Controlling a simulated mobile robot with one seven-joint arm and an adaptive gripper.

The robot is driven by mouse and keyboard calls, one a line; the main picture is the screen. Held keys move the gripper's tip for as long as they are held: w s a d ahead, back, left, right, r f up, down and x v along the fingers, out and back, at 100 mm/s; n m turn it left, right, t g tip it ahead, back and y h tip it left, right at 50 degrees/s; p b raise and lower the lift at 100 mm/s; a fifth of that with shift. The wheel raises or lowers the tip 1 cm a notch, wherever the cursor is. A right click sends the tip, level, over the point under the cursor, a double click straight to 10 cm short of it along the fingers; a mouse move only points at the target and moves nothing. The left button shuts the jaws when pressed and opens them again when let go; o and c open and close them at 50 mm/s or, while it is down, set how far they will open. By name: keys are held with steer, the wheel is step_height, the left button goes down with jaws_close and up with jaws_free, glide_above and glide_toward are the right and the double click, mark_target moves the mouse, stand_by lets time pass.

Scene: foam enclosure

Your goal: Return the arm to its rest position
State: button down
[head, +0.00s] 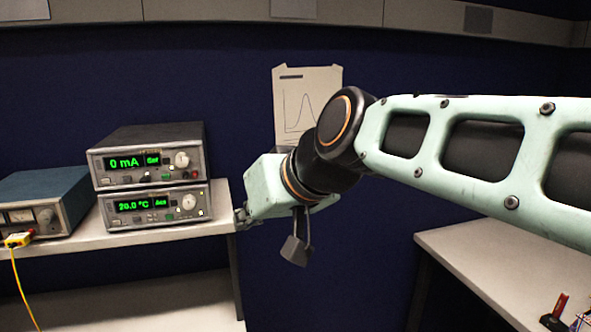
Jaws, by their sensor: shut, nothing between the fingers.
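My arm reaches in from the right edge of the head view, with pale green links and black joints. It bends down and left to the pale green hand. The small dark tip of my gripper (241,217) is at the hand's left end, shut and empty. It appears just beside the right end of the shelf with the instruments; I cannot tell whether it touches. A dark bracket-like part hangs below my wrist. Much of the fingers is hidden or too small to make out.
Two stacked instruments, a "0 mA" unit (150,181) and a "20.0 °C" unit (130,222), stand on the left shelf (180,232). A blue-grey box (50,187) with a yellow cable is farther left. A grey table (470,255) is at lower right. A paper chart (290,90) hangs behind my wrist.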

steer(key=s+d+f+m+h+p, duration=0.2)
steer(key=s+d, duration=0.2)
steer(key=d, duration=0.3)
steer(key=s+d+f+m+g+h+p, duration=0.1)
steer(key=s+d+f+m+h+p, duration=0.1)
steer(key=d, duration=0.6)
steer(key=s+d+f+m+h+p, duration=0.1)
steer(key=s+d+f+h+p, duration=0.1)
steer(key=s+d+f, duration=0.2)
steer(key=s+d, duration=0.3)
steer(key=shift+d+m+g+h, duration=0.35)
steer(key=shift+m+g+h, duration=0.05)
steer(key=shift+a, duration=0.15)
